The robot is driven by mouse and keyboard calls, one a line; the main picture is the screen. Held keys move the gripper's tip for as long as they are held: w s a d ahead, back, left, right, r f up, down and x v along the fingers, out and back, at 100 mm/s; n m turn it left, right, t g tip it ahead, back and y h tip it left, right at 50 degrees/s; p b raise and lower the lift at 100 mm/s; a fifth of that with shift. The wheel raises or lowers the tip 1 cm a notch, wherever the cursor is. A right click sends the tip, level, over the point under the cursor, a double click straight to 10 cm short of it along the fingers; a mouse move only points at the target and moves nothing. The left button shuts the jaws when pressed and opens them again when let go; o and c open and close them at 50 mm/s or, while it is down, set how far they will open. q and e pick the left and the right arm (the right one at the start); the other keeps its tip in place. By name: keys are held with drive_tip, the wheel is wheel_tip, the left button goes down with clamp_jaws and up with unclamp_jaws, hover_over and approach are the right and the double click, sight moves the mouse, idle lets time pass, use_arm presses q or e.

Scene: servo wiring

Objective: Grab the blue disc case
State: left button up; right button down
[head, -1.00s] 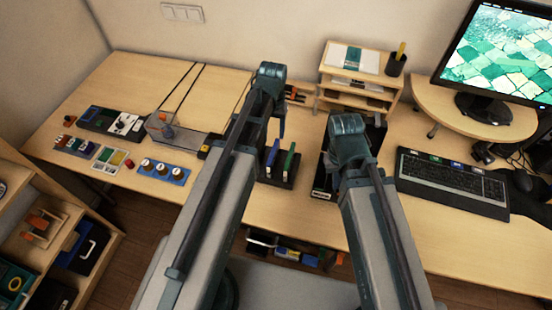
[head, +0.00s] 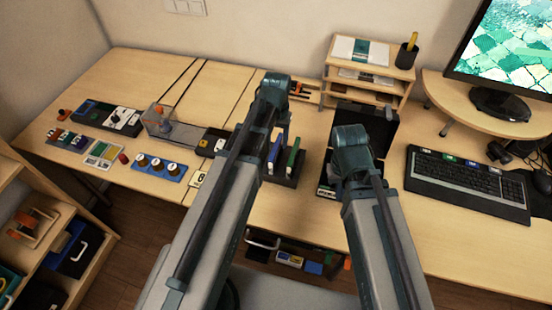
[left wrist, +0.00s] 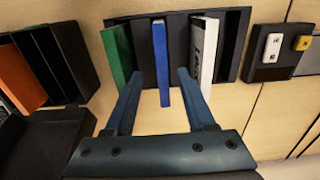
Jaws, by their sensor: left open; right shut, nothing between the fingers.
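The blue disc case (head: 275,146) stands upright in a dark rack (head: 283,181) on the desk. In the left wrist view the blue case (left wrist: 161,62) stands between a green case (left wrist: 118,55) and a white case (left wrist: 203,60), with gaps on both sides. My left gripper (left wrist: 159,77) is open, its fingers on either side of the blue case's line; whether they touch it I cannot tell. In the head view the left fingers are mostly hidden by my left arm. My right arm ends right of the rack; its fingers are hidden behind its wrist.
An open black case (head: 368,125) stands behind my right wrist. A small wooden shelf (head: 370,75) is at the back, and a keyboard (head: 467,182) lies to the right. A control box (left wrist: 281,48) sits beside the rack. Several small parts and trays lie on the left of the desk.

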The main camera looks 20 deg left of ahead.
sight(276, 146)
use_arm(q)
drive_tip(key=shift+w+a+f+b, duration=0.15)
drive_tip(key=shift+f+b, duration=2.45)
drive_tip(key=shift+f, duration=0.05)
drive_tip(key=shift+r, duration=0.1)
drive_tip(key=shift+c, duration=0.3)
clamp_jaws()
